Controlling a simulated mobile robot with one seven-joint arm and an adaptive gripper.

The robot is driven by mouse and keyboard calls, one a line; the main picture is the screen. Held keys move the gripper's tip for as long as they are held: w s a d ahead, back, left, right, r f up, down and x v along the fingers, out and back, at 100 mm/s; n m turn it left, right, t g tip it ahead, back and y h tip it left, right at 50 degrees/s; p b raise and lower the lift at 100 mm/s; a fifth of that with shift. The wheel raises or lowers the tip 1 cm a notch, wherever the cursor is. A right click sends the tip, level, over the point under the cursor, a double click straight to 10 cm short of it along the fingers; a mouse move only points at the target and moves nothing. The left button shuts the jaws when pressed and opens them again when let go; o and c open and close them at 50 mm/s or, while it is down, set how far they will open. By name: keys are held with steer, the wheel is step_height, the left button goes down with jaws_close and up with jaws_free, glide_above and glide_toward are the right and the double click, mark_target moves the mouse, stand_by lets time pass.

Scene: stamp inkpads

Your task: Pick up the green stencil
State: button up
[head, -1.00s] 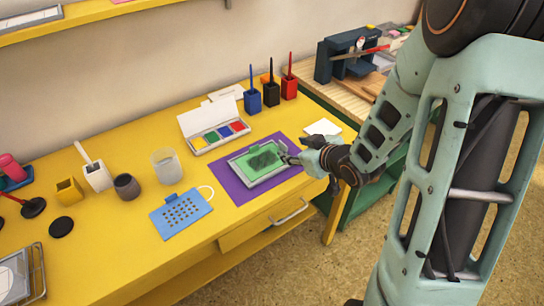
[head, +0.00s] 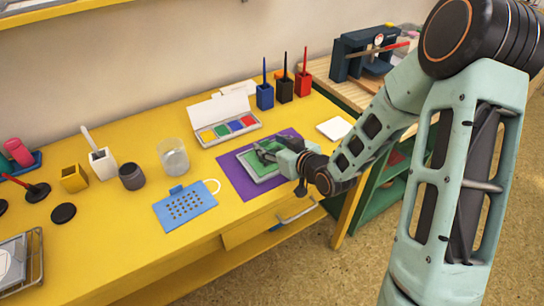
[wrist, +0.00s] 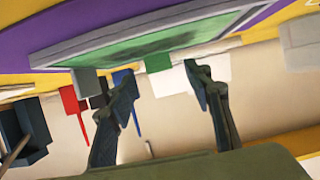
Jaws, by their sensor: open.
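The green stencil (head: 254,165) is a flat green sheet with a dark patch, set in a pale grey frame on the purple mat (head: 233,178). My gripper (head: 264,152) is over its upper part in the head view and hides much of it. In the wrist view the green sheet (wrist: 150,45) and its grey frame run along the top, and a green tab (wrist: 158,62) shows at the edge. My gripper (wrist: 162,88) is open and empty there, its fingers apart on either side of the tab's line. I cannot tell whether they touch the frame.
A four-colour inkpad box (head: 228,131) stands behind the mat. Blue, black and red holders (head: 285,92) stand at the back right. A blue stencil (head: 185,209) lies left of the mat, with a clear cup (head: 173,157) behind it. A white square (head: 334,129) lies right.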

steer(key=shift+x, duration=1.4)
steer(key=shift+d, duration=0.1)
steer(key=c, duration=0.9)
